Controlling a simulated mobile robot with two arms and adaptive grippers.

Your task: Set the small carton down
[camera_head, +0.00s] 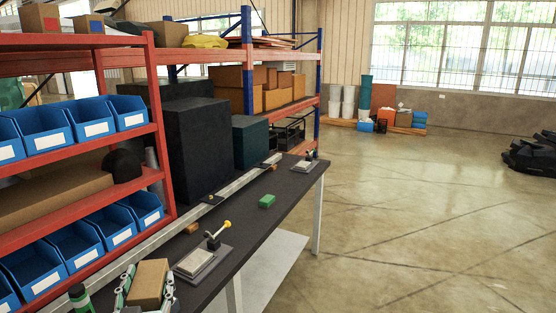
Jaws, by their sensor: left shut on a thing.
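The small carton (150,279) is a plain brown box at the bottom left of the head view. My left gripper (146,292) is shut on it, with one finger on each side. The carton is over the near end of the dark workbench (252,243); I cannot tell whether its underside touches the top. My right gripper is not in view.
A grey device with a yellow-knobbed lever (203,262) sits just right of the carton. A green block (267,201) and a similar device (305,165) are farther along the bench. Red shelving with blue bins (75,242) stands close on the left.

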